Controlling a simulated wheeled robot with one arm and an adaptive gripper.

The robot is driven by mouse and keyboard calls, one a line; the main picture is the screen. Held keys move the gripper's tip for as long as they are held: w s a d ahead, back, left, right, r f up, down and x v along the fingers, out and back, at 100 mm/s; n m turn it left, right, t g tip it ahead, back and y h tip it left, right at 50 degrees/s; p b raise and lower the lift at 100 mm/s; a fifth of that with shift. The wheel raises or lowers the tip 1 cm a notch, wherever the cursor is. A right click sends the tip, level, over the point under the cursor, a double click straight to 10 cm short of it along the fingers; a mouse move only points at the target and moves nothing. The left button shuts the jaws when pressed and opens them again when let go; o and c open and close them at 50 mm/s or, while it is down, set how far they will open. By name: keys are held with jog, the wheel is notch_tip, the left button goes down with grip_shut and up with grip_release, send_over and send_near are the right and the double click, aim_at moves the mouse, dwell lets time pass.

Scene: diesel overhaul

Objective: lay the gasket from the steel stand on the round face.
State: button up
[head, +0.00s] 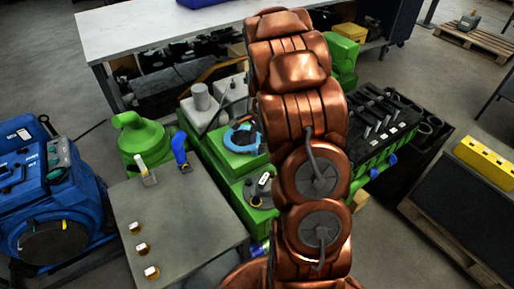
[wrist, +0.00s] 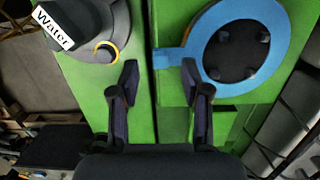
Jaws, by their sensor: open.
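The gasket is a flat blue ring with a tab (wrist: 228,82); it also shows in the head view (head: 231,145). It lies around the dark round face (wrist: 237,50) on the green engine block, and several dark bumps show inside the ring. I cannot tell whether it sits fully flat. My gripper (wrist: 160,76) is open, its fingers apart, with the gasket's tab near the right fingertip and nothing visibly clamped. In the head view my arm hides the gripper. The steel stand (head: 190,225) is at the left, with no gasket on it.
A black cap labelled Water (wrist: 72,22) is on the green block left of my gripper. The stand carries several brass-coloured pieces (head: 142,248) and a blue-handled tool (head: 180,150). A blue machine (head: 50,195) stands far left. A yellow block (head: 482,160) lies at the right.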

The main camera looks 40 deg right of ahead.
notch_tip(320, 180, up, 9)
jog(key=d, duration=0.1)
dwell(0.9)
jog(key=s+a+r+n+g, duration=0.1)
jog(key=s+a+r+n, duration=0.3)
jog(key=a, duration=0.4)
jog(key=s+a+r+n, duration=0.3)
jog(key=s+a+n, duration=0.1)
jog(key=s+a, duration=0.35)
jog(key=s+a+n, duration=0.4)
jog(key=s+n, duration=0.1)
jog(key=s, duration=0.3)
jog(key=s+a+n+g+h, duration=0.1)
jog(key=s+a+n, duration=0.3)
jog(key=s, duration=0.4)
jog(key=shift+a+f+n, duration=0.25)
jog(key=shift+a+n, duration=0.1)
jog(key=shift+n, duration=0.45)
